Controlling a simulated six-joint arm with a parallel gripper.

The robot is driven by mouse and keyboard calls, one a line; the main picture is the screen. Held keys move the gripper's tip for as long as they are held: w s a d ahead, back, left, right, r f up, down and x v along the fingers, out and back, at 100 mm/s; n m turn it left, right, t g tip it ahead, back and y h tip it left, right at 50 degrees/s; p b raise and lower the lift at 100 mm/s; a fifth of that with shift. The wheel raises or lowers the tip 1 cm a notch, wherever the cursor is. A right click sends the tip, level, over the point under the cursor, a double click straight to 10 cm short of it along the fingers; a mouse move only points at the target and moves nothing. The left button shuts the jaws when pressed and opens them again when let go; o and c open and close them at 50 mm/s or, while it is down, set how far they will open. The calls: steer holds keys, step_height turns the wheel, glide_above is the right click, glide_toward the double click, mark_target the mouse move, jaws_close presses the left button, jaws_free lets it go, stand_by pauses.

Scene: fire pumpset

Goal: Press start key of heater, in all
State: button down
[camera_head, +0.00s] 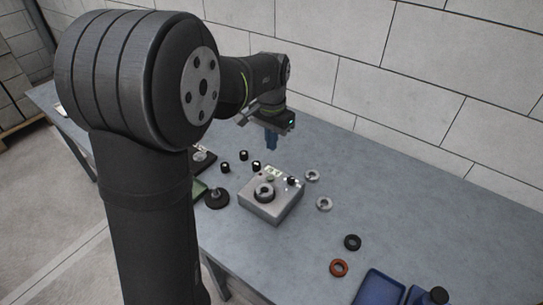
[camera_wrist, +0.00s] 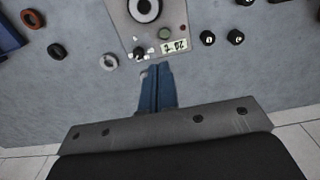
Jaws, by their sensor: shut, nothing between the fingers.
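The heater is a light grey box (camera_head: 284,207) on the table, with a dark round ring on top. It also shows at the top of the wrist view (camera_wrist: 124,14). Its panel has a green round button (camera_wrist: 165,33), a small red spot (camera_wrist: 182,28), a black knob (camera_wrist: 139,52) and a small lit display (camera_wrist: 174,46). No start label is readable. My gripper (camera_head: 271,146) is shut and empty, with blue fingers pointing down behind the box in the head view. In the wrist view its fingertips (camera_wrist: 157,67) lie just off the panel edge, near the knob and display; their height is unclear.
Loose grey rings (camera_head: 312,176), a black ring (camera_head: 352,242) and an orange ring (camera_head: 340,267) lie right of the box. Several small black knobs (camera_head: 256,166) and a black round-based piece (camera_head: 217,198) are on its left. A blue tray (camera_head: 379,289) is at front right. A block wall stands behind.

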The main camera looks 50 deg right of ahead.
mark_target(271, 182)
step_height(271, 182, down, 13)
stand_by(0.3)
steer(key=shift+s+a+f, duration=0.1)
steer(key=shift+a+f, duration=0.05)
steer(key=shift+f, duration=0.4)
steer(key=shift+a+f, duration=0.1)
steer(key=shift+f, duration=0.45)
steer(key=shift+d+r, duration=0.15)
steer(key=shift+r, duration=0.3)
step_height(271, 182, up, 14)
steer(key=shift+d, duration=0.15)
steer(key=shift+r, duration=0.1)
stand_by(1.0)
